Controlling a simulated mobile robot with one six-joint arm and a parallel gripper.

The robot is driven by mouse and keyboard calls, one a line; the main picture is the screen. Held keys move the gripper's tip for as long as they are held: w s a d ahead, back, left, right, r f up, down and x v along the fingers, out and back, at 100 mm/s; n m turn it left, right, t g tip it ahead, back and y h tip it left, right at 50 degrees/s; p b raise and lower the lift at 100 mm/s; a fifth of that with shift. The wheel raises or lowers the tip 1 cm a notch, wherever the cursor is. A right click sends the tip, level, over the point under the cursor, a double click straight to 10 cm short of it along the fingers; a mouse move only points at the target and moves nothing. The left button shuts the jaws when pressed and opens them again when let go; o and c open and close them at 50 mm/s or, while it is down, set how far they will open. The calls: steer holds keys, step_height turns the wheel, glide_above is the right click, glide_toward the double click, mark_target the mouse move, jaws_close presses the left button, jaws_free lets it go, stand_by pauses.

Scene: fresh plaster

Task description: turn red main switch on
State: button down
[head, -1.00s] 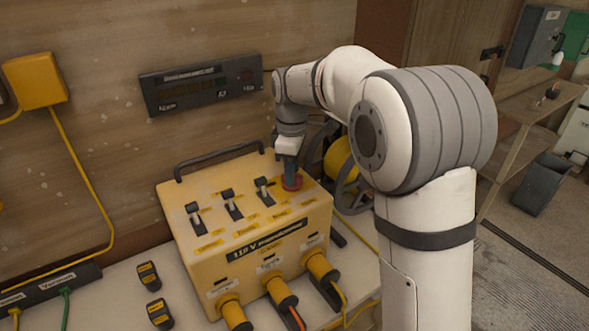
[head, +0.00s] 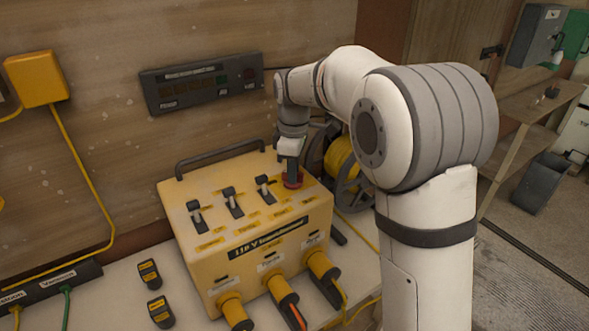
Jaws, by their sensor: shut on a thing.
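My gripper (head: 291,176) points down from above and is shut on the red switch. The fingers cover part of the knob, so its exact turn position cannot be read.
Several black toggle switches (head: 232,202) stand left of the red switch on the box top. A black handle (head: 219,157) arches along the back edge. Yellow plugs (head: 281,290) stick out in front. A yellow cable reel (head: 341,160) stands close behind on the right.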

steer(key=shift+w+m, duration=0.1)
steer(key=shift+m, duration=0.2)
steer(key=m, duration=0.3)
steer(key=shift+r+m, duration=0.15)
steer(key=shift+m, duration=0.15)
steer(key=m, duration=0.4)
steer(key=shift+a+m, duration=0.1)
steer(key=shift+m, duration=0.2)
steer(key=m, duration=0.4)
steer(key=shift+m, duration=2.5)
steer(key=c, duration=1.6)
jaws_free()
steer(key=shift+w, duration=0.15)
steer(key=shift+o, duration=0.8)
